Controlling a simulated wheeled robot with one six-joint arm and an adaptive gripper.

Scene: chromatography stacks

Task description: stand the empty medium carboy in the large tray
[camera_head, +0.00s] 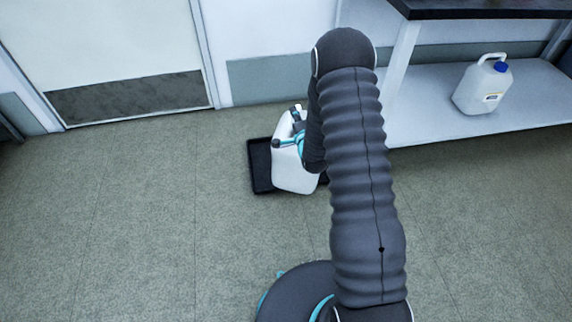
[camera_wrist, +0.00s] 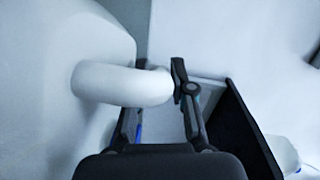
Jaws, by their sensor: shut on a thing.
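A white carboy (camera_head: 292,172) stands roughly upright at the black tray (camera_head: 260,168) on the floor, left of my arm in the head view. Its lower end overlaps the tray's front edge, so I cannot tell whether it rests in the tray or hangs just above it. My gripper (camera_head: 290,141) is at the carboy's top, partly hidden by my arm. In the wrist view my gripper (camera_wrist: 155,95) is shut on the handle (camera_wrist: 120,84) of the carboy (camera_wrist: 50,75). The tray's right part is hidden.
Another white carboy (camera_head: 484,86) with a blue cap stands on the low white shelf (camera_head: 430,118) under a dark-topped bench (camera_head: 480,9) at right. A door (camera_head: 120,50) is at the back left. The floor left of the tray is clear.

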